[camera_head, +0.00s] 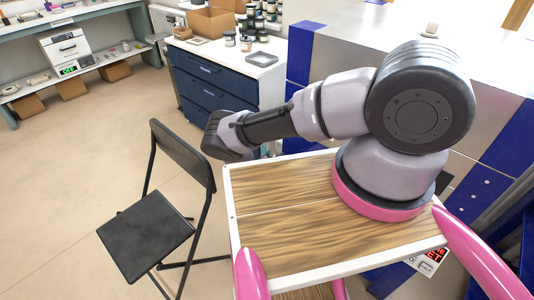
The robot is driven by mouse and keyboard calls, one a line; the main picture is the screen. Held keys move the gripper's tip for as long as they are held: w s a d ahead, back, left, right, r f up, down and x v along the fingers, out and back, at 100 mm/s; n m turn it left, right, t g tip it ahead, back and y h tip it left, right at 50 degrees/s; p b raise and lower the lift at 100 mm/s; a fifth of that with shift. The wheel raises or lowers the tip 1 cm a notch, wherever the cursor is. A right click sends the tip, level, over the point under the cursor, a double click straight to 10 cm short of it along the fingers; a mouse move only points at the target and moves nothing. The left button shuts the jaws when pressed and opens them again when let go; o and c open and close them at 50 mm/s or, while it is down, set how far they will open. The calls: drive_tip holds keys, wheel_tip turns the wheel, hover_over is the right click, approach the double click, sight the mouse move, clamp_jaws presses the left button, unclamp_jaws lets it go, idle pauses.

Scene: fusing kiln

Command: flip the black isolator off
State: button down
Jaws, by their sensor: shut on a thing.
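I cannot make out the black isolator in the head view. A small dark patch (444,187) shows on the grey panel right of my arm's base, too covered to identify. My arm reaches left from its pink-ringed base and ends in a dark rounded part over the floor side. My gripper is not visible; I cannot tell where it is relative to the isolator.
A large grey and blue cabinet (300,52) stands right behind my arm. A black folding chair (147,232) stands at left, close to my wooden top. A blue drawer unit (213,83) with jars is behind. Floor (60,190) is free at left.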

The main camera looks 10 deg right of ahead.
drive_tip(key=shift+w+r+m+t, duration=0.1)
drive_tip(key=shift+r+m+t, duration=1.45)
drive_tip(key=shift+m+t, duration=0.35)
drive_tip(key=c, duration=0.9)
unclamp_jaws()
drive_tip(key=shift+a+r, duration=0.1)
drive_tip(key=shift+r, duration=0.05)
